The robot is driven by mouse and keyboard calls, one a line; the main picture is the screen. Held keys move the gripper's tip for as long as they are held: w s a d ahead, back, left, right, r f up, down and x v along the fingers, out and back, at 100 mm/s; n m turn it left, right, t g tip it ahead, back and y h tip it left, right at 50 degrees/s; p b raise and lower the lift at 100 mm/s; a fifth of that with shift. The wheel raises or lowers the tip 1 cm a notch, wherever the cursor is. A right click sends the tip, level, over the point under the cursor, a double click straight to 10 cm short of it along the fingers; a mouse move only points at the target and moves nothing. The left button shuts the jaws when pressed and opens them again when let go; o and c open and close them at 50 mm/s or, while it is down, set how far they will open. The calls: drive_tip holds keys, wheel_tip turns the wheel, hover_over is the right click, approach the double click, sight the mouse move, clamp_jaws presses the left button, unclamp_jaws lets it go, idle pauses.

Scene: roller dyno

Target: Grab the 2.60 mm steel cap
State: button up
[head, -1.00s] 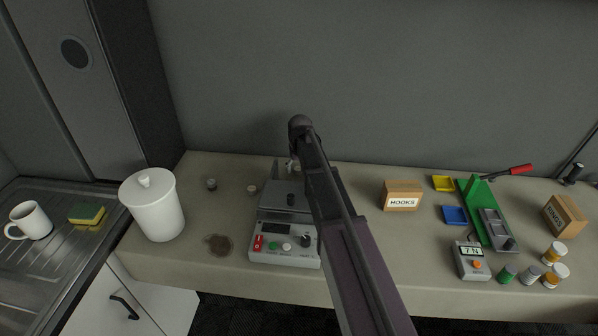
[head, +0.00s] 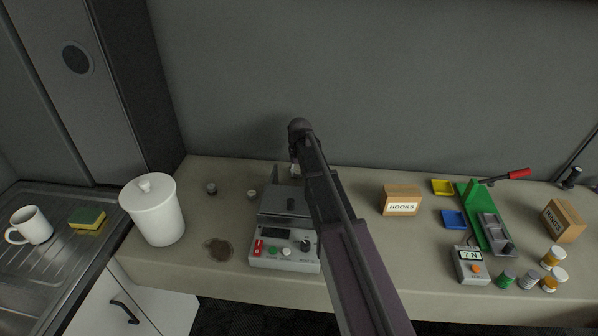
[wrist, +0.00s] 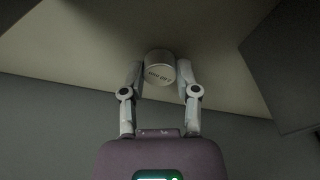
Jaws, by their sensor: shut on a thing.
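In the wrist view my gripper (wrist: 160,78) has its two fingers on either side of a small, round, pale metal cap (wrist: 160,66) and is shut on it. Dark lettering on the cap's face is upside down and small; it looks like 2.60 mm, but I cannot read it surely. In the head view my gripper (head: 294,170) is mostly hidden by my arm, behind the grey machine, and the held cap cannot be made out. Two other small caps stand on the bench to the left, a dark grey one (head: 211,188) and a paler one (head: 251,195).
A grey machine with a lidded top (head: 285,262) stands just in front of my gripper. A HOOKS box (head: 401,200), trays and a green lever press (head: 476,222) are to the right.

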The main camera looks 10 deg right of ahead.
sight(298, 172)
drive_tip(key=shift+r+p, duration=4.45)
drive_tip(key=shift+r, duration=0.2)
